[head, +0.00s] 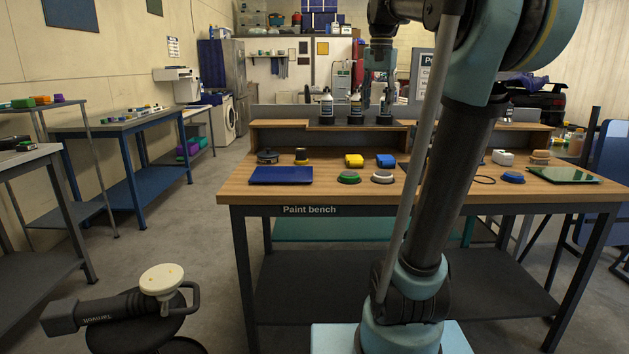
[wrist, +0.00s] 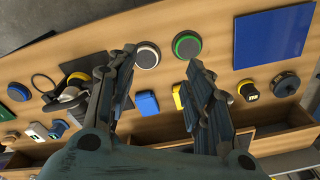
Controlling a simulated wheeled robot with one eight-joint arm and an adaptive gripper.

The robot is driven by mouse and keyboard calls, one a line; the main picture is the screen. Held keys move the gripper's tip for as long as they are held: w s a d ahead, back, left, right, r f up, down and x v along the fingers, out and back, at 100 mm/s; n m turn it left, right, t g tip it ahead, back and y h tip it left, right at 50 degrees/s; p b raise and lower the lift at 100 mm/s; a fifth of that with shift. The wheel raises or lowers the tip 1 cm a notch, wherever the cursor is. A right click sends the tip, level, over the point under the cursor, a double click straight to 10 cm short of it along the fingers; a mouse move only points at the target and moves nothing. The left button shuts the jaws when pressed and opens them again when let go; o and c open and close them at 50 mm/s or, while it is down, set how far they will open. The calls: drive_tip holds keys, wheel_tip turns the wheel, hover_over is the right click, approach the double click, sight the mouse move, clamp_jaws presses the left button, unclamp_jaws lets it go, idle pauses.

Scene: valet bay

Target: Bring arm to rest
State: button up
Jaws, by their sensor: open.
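My gripper (head: 377,108) hangs from my raised arm above the back of the paint bench (head: 256,197), in front of the bottles in the head view. In the wrist view my gripper (wrist: 160,68) has its two fingers spread wide apart with nothing between the tips. Below the fingers, the bench top shows a blue block (wrist: 147,103), a yellow block (wrist: 178,97), a green-rimmed pad (wrist: 187,45) and a white pad (wrist: 147,54). My arm crosses the right half of the bench in the head view and hides part of its top.
A dark blue panel (head: 281,175) lies at the bench's left front and a green panel (head: 562,175) at its right. Spray bottles (head: 326,104) stand on the back shelf. A polisher (head: 120,307) sits on a stool at lower left. Floor between bench and left tables is clear.

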drive_tip(key=s+f+n, duration=0.2)
drive_tip(key=s+f, duration=0.6)
drive_tip(key=f, duration=0.4)
drive_tip(key=s+f+n+t, duration=0.1)
drive_tip(key=s+f+n, duration=0.1)
drive_tip(key=s+f, duration=0.5)
drive_tip(key=s+f+n, duration=0.1)
drive_tip(key=s+f, duration=0.7)
drive_tip(key=f, duration=1.1)
drive_tip(key=shift+s+d+n, duration=0.25)
drive_tip(key=shift+s+n, duration=0.05)
drive_tip(key=shift+n, duration=0.1)
drive_tip(key=shift+f, duration=0.1)
